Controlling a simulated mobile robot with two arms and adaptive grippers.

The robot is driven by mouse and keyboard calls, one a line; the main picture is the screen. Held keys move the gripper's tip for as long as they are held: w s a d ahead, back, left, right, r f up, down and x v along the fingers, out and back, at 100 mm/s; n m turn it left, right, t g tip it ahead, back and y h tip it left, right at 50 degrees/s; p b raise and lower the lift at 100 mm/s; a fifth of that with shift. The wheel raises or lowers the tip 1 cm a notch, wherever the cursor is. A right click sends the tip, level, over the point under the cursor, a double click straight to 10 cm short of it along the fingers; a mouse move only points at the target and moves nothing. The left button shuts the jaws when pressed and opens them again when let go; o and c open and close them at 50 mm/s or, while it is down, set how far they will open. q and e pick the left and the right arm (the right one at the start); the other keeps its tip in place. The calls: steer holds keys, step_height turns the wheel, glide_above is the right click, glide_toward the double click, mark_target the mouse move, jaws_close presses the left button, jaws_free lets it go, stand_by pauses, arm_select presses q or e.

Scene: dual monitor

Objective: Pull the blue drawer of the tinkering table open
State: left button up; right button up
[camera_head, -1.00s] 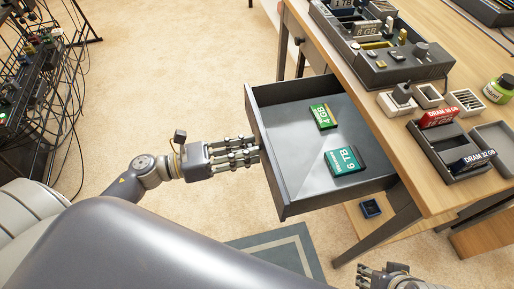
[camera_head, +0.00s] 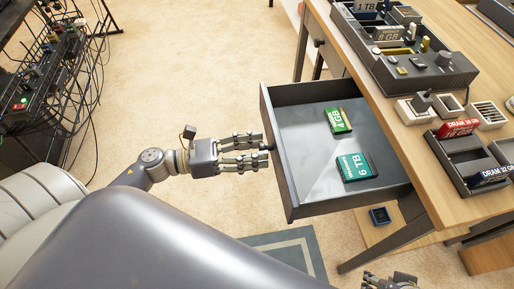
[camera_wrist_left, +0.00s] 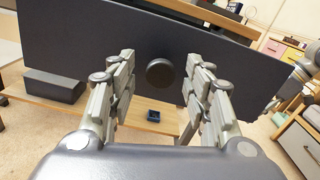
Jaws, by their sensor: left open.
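The table's drawer (camera_head: 302,180) is dark blue-grey and stands pulled well out from under the wooden tabletop. A green 4 GB card (camera_head: 338,120) and a teal 6 TB card (camera_head: 355,167) lie inside it. My left gripper (camera_head: 262,151) is at the middle of the drawer's front. In the left wrist view, the drawer front (camera_wrist_left: 230,50) carries a round dark knob (camera_wrist_left: 159,73). The open fingers of my left gripper (camera_wrist_left: 162,78) stand on both sides of the knob, with gaps visible. My right gripper (camera_head: 390,281) shows partly at the bottom edge; its fingers are unclear.
The tabletop (camera_head: 385,110) holds a grey module box (camera_head: 415,65), small white blocks and a DRAM tray (camera_head: 465,165). A dark blue box (camera_head: 380,216) sits on the lower shelf. A wire rack with cables (camera_head: 55,75) stands at left.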

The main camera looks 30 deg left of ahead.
arm_select(q)
steer(key=v, duration=1.1)
